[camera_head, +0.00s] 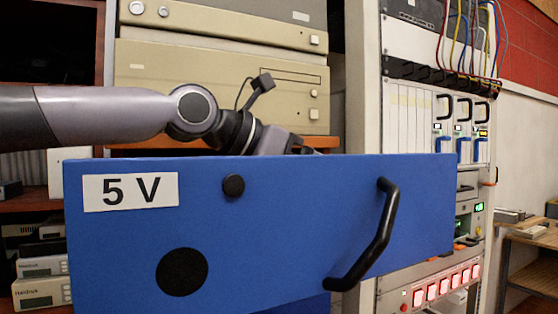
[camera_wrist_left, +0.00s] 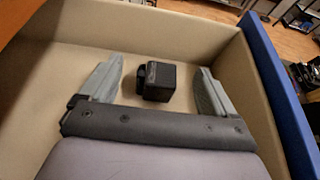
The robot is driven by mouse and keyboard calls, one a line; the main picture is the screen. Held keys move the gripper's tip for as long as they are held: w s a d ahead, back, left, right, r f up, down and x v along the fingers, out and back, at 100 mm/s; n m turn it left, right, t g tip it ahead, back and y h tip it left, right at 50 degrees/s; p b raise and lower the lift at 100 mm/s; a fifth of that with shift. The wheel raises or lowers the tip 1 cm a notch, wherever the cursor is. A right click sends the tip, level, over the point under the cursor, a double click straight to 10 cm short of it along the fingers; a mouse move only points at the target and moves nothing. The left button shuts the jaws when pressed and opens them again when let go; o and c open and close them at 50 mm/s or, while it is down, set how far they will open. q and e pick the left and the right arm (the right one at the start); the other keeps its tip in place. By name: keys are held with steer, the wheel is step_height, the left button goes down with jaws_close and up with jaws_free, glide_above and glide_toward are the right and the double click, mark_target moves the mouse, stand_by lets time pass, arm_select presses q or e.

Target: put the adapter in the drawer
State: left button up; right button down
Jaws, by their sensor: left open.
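The drawer has a blue front (camera_head: 290,225) marked "5 V" with a black handle, and it stands pulled out in the head view. Its beige inside (camera_wrist_left: 215,50) fills most of the left wrist view. The black adapter (camera_wrist_left: 158,80) lies inside the drawer, between the spread fingers of my left gripper (camera_wrist_left: 155,85) and apart from both of them. My left gripper is open. In the head view my left arm reaches over behind the drawer front, which hides the fingers and the adapter. My right gripper is not in view.
A rack (camera_head: 420,150) with cables and lit red buttons stands to the right of the drawer. Beige instruments (camera_head: 220,75) stand behind my left arm. A wooden side table (camera_head: 535,245) is at the far right. The drawer walls surround my left gripper closely.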

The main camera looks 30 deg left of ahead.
arm_select(q)
steer(key=b+v, duration=0.2)
steer(key=v, duration=0.2)
steer(key=shift+s+a+f, duration=0.1)
steer(key=shift+s+a, duration=0.1)
steer(key=shift+s, duration=0.1)
steer(key=shift+s+a+r+b, duration=0.5)
steer(key=shift+s+r+b, duration=0.1)
steer(key=shift+s+b, duration=0.05)
